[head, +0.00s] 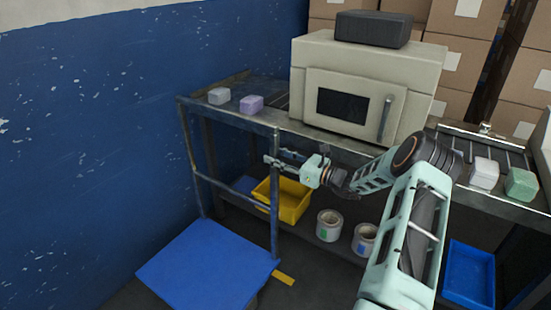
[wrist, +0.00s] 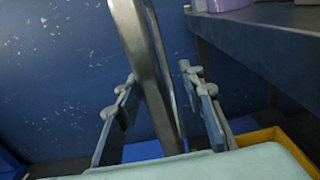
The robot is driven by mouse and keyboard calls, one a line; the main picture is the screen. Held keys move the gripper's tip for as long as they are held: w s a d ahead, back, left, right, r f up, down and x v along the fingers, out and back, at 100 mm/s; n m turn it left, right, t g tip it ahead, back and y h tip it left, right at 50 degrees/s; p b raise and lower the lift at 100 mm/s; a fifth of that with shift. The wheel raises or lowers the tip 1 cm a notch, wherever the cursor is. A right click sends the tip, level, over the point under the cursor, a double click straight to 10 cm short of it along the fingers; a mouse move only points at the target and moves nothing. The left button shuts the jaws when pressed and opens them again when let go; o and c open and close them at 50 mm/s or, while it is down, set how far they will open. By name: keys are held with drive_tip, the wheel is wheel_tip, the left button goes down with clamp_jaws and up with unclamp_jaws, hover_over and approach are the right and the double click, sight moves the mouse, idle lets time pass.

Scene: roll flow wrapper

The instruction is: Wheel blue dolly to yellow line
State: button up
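The blue dolly (head: 205,268) has a flat blue deck and stands at the lower left, beside the blue wall. Its grey metal push handle (head: 275,200) rises at the deck's right and back sides. A short piece of yellow line (head: 284,278) shows on the floor just right of the deck, partly hidden by it. My gripper (head: 272,161) is at the handle's right upright. In the wrist view the upright (wrist: 150,80) stands between the two spread fingers (wrist: 158,85). A gap shows on the right side; contact on the left is unclear.
Behind the handle stands a metal bench (head: 350,150) with a beige oven-like machine (head: 365,85) on it. A yellow bin (head: 290,203) and two pots (head: 329,226) (head: 364,240) sit on the lower shelf. A blue crate (head: 469,272) is at the right.

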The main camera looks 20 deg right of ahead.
drive_tip(key=shift+a, duration=0.1)
drive_tip(key=shift+s, duration=0.2)
drive_tip(key=v, duration=1.2)
drive_tip(key=shift+w, duration=0.15)
